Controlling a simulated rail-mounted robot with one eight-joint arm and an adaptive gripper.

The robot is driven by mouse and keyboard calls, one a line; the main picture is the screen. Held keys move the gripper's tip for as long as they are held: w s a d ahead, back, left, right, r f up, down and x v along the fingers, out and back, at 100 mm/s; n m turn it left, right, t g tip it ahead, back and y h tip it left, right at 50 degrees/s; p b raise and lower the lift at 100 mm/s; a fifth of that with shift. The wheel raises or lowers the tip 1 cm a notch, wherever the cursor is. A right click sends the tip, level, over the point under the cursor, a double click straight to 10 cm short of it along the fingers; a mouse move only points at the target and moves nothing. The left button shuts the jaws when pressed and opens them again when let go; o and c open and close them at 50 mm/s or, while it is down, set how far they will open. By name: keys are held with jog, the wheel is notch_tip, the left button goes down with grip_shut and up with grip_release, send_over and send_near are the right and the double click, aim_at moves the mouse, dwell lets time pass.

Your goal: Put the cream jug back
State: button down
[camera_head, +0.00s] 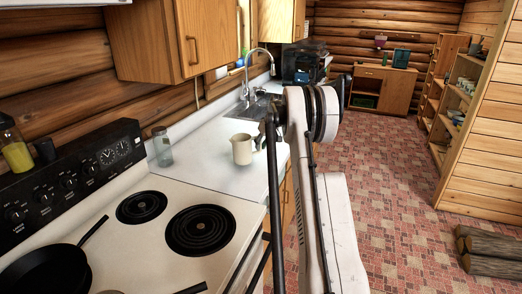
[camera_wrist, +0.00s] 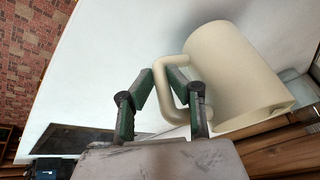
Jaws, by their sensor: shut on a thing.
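The cream jug (camera_head: 241,149) is over the white counter (camera_head: 208,166), between the stove and the sink, and looks upright in the head view. I cannot tell whether its base touches the counter. In the wrist view the jug (camera_wrist: 235,75) fills the upper right, with its handle between the fingers of my gripper (camera_wrist: 172,88). My gripper is shut on the handle. In the head view my arm hides most of the gripper.
A glass jar (camera_head: 162,146) stands on the counter by the wall. The stove (camera_head: 175,186) holds a black pan (camera_head: 45,272) at front left. The sink (camera_head: 256,106) lies beyond the jug. Cabinets (camera_head: 175,38) hang above. Logs (camera_head: 488,250) lie on the floor at right.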

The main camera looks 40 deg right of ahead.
notch_tip(320, 180, down, 2)
jog(key=shift+f, duration=0.15)
jog(key=c, duration=1.7)
grip_release()
jog(key=shift+o, duration=0.2)
